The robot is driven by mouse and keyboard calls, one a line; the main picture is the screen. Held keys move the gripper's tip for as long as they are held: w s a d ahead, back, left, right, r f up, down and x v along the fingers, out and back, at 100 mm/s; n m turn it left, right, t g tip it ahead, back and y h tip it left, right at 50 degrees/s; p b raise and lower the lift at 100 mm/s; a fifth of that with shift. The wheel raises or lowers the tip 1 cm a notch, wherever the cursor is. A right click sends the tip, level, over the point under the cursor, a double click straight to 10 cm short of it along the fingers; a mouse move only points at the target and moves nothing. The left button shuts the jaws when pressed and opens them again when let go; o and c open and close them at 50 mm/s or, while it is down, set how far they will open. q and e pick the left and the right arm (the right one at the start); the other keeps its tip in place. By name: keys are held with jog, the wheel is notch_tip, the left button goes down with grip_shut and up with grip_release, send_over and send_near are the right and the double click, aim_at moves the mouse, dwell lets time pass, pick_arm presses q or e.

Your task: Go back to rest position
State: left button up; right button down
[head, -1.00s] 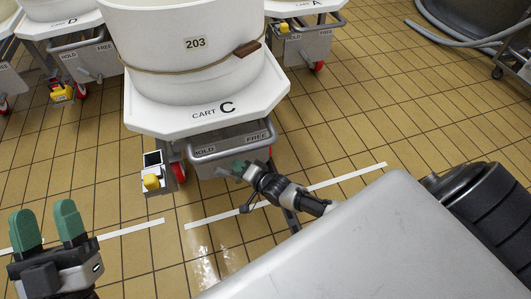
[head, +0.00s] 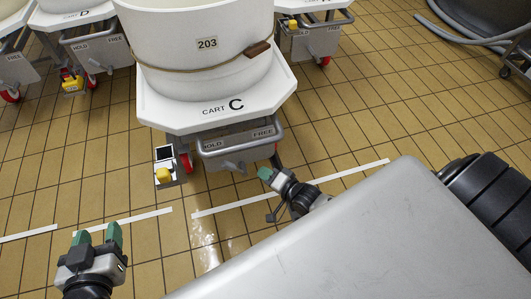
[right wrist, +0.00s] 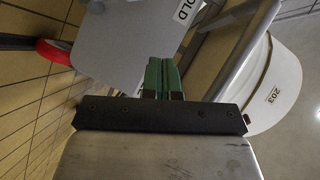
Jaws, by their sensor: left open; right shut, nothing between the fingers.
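My left gripper (head: 98,234) is at the lower left of the head view, over the floor, with its two green fingers apart and nothing between them. My right gripper (head: 265,173) is just in front of cart C (head: 217,116), below its handle and apart from it as far as I can tell. In the right wrist view its green fingers (right wrist: 162,76) are together with nothing between them. Cart C carries a white vat marked 203 (head: 190,63). Its grey panel (head: 238,146) reads HOLD and FREE around a lever (head: 232,166).
A small box with a yellow button (head: 163,175) is on cart C's left side. Cart D (head: 84,16) and another cart (head: 313,40) stand behind. A grey hose (head: 470,37) lies at the upper right. White lines (head: 210,209) mark the tiled floor, which is open around my left gripper.

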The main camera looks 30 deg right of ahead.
dwell(0.6)
